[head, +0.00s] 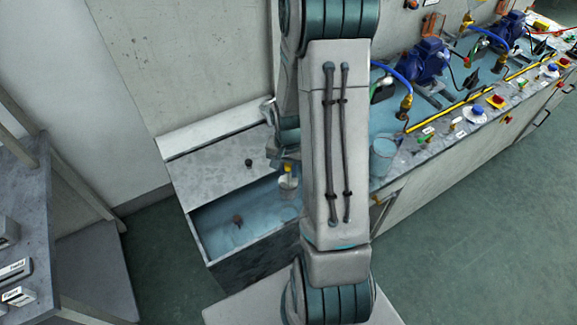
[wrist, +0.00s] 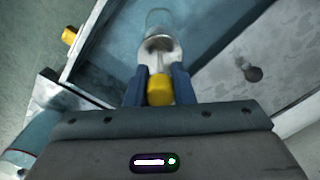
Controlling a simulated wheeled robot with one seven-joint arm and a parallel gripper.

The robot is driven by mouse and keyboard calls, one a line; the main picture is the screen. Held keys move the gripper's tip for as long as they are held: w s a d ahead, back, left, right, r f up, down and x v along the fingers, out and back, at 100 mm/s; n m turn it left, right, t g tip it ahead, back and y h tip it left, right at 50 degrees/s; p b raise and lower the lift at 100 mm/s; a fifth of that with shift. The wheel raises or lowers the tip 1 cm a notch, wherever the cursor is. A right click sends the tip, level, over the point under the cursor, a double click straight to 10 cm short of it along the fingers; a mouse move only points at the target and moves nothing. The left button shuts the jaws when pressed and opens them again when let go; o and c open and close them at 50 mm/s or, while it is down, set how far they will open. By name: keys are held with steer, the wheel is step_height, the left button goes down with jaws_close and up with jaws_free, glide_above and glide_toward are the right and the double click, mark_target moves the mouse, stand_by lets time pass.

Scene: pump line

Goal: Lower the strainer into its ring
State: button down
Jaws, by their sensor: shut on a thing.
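My gripper (wrist: 158,84) has its two blue fingers closed on the yellow knob of the strainer (wrist: 160,48). The strainer's pale body extends beyond the fingertips in the wrist view, with a faint rounded outline at its far end. In the head view my gripper (head: 286,164) is partly hidden by my arm, and the strainer (head: 288,184) hangs below it, roughly upright, over the right part of the open tank (head: 227,266). I cannot make out the ring clearly. I cannot tell whether the strainer touches anything below.
A dark round knob (head: 249,162) sits on the grey ledge behind the tank opening. A brownish thing (head: 238,220) shows inside the tank. A clear container (head: 383,156) stands on the bench at right, with blue pumps (head: 421,61) beyond. A shelf (head: 28,200) stands at left.

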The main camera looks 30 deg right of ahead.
mark_target(288, 181)
steer(key=shift+f+b, duration=4.7)
steer(key=shift+f, duration=1)
steer(key=shift+f+b, duration=1.5)
steer(key=shift+f, duration=0.05)
steer(key=c, duration=1.1)
jaws_free()
steer(key=shift+c, duration=0.2)
steer(key=shift+r+p, duration=2.9)
steer(key=shift+r, duration=1.2)
step_height(288, 181, up, 14)
steer(key=shift+f, duration=0.15)
